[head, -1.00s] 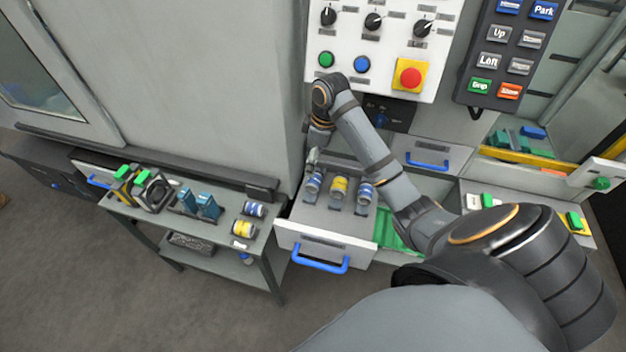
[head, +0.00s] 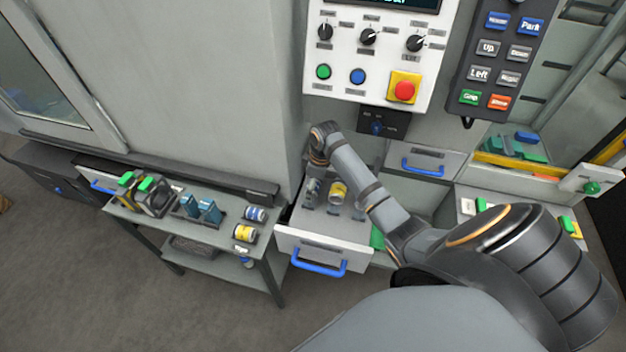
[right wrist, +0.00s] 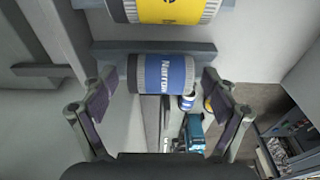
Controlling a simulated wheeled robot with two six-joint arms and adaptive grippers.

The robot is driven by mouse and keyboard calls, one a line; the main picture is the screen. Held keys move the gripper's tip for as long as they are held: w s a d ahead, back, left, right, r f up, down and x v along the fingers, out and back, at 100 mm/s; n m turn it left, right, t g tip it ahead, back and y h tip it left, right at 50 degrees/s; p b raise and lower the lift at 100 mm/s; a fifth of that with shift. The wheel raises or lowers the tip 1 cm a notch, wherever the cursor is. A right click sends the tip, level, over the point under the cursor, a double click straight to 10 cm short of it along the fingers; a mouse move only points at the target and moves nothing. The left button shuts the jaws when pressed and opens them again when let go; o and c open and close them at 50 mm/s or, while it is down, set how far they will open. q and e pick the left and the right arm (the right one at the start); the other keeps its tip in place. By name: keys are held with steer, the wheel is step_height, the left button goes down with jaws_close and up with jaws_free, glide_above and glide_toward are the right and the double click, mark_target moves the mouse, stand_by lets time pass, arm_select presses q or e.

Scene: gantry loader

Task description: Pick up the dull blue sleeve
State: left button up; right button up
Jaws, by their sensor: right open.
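A blue sleeve (right wrist: 165,73) with grey ribbed ends and a "Narrow" label lies on a holder between the spread fingers of my right gripper (right wrist: 165,112) in the right wrist view. The fingers are open, one beyond each end of it, with no clear contact visible. In the head view this blue sleeve (head: 313,189) is at the left of the open drawer (head: 322,240), partly covered by my gripper. A yellow sleeve (head: 338,191) is beside it. Another blue sleeve in the drawer is mostly hidden by my right arm. My left gripper is out of view.
A side cart (head: 212,234) at left carries a blue sleeve (head: 255,213), a yellow sleeve (head: 244,233) and blue and black parts. The control panel (head: 340,95) is above the drawer. A tall grey cabinet wall (head: 210,90) stands close left of my gripper.

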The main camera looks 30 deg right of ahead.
steer(key=c, duration=1.4)
steer(key=shift+r, duration=0.1)
steer(key=shift+c, duration=0.2)
